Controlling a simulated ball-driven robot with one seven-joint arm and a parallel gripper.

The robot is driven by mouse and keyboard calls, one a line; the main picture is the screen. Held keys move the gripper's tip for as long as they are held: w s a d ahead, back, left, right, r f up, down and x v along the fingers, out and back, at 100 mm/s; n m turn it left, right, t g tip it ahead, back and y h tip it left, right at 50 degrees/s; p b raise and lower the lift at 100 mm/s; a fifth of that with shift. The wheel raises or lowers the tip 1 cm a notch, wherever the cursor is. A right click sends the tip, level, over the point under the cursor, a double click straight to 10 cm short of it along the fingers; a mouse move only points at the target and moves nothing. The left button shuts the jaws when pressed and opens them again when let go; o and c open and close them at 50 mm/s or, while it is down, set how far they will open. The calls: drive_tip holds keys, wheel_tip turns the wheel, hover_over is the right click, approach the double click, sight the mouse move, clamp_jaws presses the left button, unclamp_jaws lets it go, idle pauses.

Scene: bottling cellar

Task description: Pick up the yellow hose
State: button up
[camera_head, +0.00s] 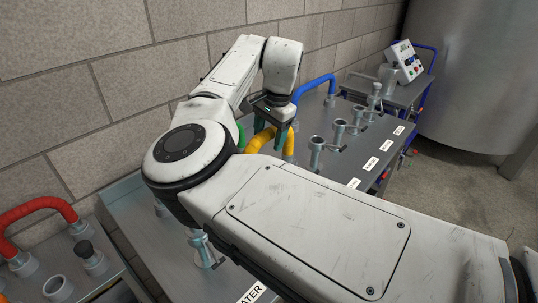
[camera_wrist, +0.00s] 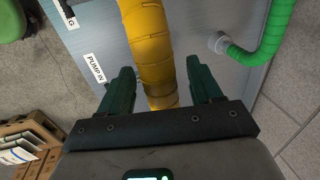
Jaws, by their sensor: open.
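The yellow hose (camera_head: 262,141) arches over the grey metal table (camera_head: 331,138), partly hidden behind my arm in the head view. In the wrist view the yellow hose (camera_wrist: 150,52) runs from the top edge down between my fingers. My gripper (camera_wrist: 160,66) is open, with one green finger on each side of the hose and a gap on both sides. In the head view my gripper (camera_head: 270,128) points down at the arch. I cannot tell exactly how deep the fingers reach around it.
A green hose (camera_wrist: 262,50) lies right of the yellow one in the wrist view. A blue hose (camera_head: 314,86) stands behind my gripper, with several metal valves (camera_head: 317,150) to the right. A red hose (camera_head: 36,208) is at far left, and a brick wall runs behind.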

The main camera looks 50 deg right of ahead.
drive_tip(key=shift+w+f, duration=0.2)
drive_tip(key=shift+f, duration=0.7)
drive_tip(key=c, duration=1)
drive_tip(key=shift+d+r, duration=0.1)
drive_tip(key=shift+r, duration=0.1)
drive_tip(key=shift+c, duration=0.2)
